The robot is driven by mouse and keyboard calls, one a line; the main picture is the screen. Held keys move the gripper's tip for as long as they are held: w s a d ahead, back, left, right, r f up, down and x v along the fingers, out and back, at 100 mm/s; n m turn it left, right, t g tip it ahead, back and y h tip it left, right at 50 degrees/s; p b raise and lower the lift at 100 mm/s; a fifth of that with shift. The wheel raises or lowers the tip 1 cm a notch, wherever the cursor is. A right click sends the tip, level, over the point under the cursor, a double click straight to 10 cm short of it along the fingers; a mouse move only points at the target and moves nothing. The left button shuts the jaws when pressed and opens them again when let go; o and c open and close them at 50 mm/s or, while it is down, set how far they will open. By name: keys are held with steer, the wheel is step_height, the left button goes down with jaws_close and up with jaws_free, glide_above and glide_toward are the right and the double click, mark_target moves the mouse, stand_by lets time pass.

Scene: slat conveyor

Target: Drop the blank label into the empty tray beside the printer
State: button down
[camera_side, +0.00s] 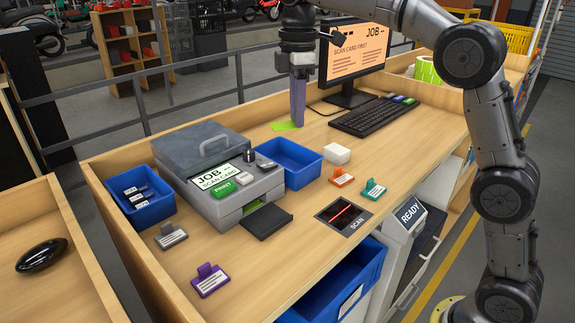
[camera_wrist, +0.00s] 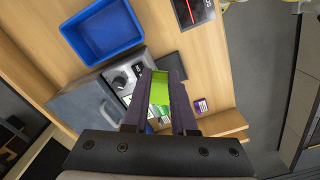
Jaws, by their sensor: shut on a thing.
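My gripper (camera_side: 297,122) points down in the side view, shut on a lime-green blank label (camera_side: 284,126). The label also shows between the two dark fingers in the wrist view (camera_wrist: 160,88); I see no print on it. The empty blue tray (camera_side: 289,160) stands right of the grey printer (camera_side: 222,207). In the side view my gripper appears beyond this tray, toward the monitor. In the wrist view the empty tray (camera_wrist: 103,32) is at upper left, off to the side of the fingers. I cannot tell the label's exact height above the desk.
Another blue tray (camera_side: 143,203) left of the printer holds several labels. A white block (camera_side: 336,153), orange tag (camera_side: 341,176), teal tag (camera_side: 373,189), grey tag (camera_side: 170,236) and purple tag (camera_side: 209,280) lie on the desk. The keyboard (camera_side: 378,117) and monitor (camera_side: 353,60) are at right.

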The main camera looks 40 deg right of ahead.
steer(key=w+d+f+m, duration=0.2)
steer(key=w+d, duration=0.3)
steer(key=w, duration=0.1)
steer(key=shift+m, duration=0.6)
steer(key=shift+w+d+f, duration=0.6)
steer(key=shift+d+f, duration=0.45)
steer(key=shift+f, duration=0.95)
steer(key=shift+w+d+f, duration=0.6)
steer(key=shift+d+f, duration=0.4)
steer(key=shift+f, duration=1)
steer(key=shift+w+d+f, duration=0.6)
steer(key=shift+d+f, duration=0.45)
steer(key=shift+f, duration=0.95)
steer(key=c, duration=0.6)
jaws_free()
steer(key=shift+c, duration=0.2)
step_height(320, 180, up, 8)
steer(key=shift+f, duration=0.2)
